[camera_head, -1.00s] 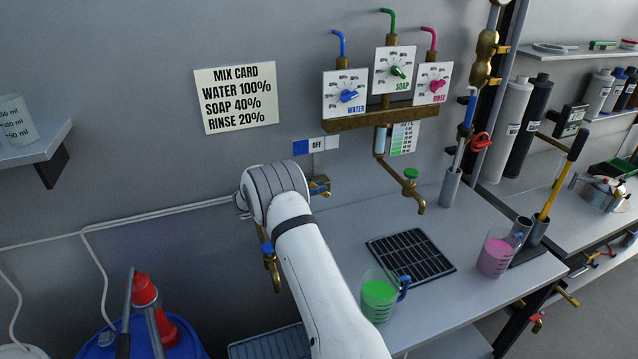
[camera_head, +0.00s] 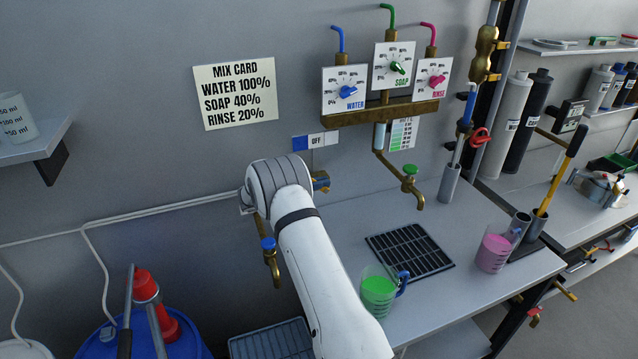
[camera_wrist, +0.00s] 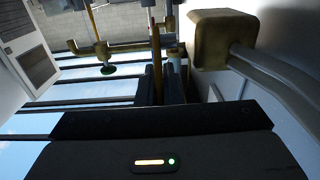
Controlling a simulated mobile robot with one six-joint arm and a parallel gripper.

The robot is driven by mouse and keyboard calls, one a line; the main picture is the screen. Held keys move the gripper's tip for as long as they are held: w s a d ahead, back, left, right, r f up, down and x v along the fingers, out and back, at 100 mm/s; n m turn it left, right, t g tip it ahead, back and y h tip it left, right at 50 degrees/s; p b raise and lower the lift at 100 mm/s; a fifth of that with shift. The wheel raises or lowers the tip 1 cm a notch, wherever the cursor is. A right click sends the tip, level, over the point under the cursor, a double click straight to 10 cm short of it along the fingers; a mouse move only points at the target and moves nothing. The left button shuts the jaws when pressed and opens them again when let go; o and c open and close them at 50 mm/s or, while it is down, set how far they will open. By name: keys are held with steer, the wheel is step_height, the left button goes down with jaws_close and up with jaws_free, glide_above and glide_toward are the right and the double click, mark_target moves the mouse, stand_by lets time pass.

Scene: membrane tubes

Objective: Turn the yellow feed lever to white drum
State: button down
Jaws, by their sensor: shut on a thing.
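In the wrist view, my gripper (camera_wrist: 160,91) has two dark fingers close together around a thin yellow bar (camera_wrist: 157,58). The bar stands upright in that picture and its lower end goes between the fingers. I take it to be the yellow feed lever, though its pivot is not clear. In the head view, my white arm reaches toward the wall and hides my gripper and the held bar. A brass fitting with a blue part (camera_head: 320,181) shows just right of my wrist.
A brass spout with a green knob (camera_head: 411,171) hangs above a black drain grate (camera_head: 410,251). A green-filled jug (camera_head: 379,291) stands close to my forearm; a pink-filled jug (camera_head: 493,249) stands further right. A blue drum (camera_head: 104,340) is at lower left.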

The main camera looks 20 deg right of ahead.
steer(key=shift+b, duration=0.6)
steer(key=y+b, duration=0.1)
steer(key=b, duration=0.1)
steer(key=d+y+b, duration=0.1)
steer(key=b, duration=0.2)
steer(key=shift+f+y+b, duration=0.2)
steer(key=shift+y+b, duration=0.1)
steer(key=shift+b, duration=0.05)
steer(key=y+b, duration=0.1)
steer(key=b, duration=0.1)
steer(key=y+b, duration=0.1)
steer(key=b, duration=0.1)
steer(key=shift+d+r+y, duration=0.2)
steer(key=shift+d+y, duration=0.1)
steer(key=shift+d, duration=0.1)
steer(key=y, duration=0.1)
steer(key=d+y+b, duration=0.1)
steer(key=shift+r+y, duration=0.25)
steer(key=shift+y, duration=0.15)
steer(key=shift+d+f+y+p, duration=0.15)
steer(key=shift+d+y, duration=0.15)
steer(key=shift+y, duration=0.7)
steer(key=shift+d+y+p, duration=0.15)
steer(key=shift+d+y, duration=0.15)
steer(key=shift+y, duration=0.7)
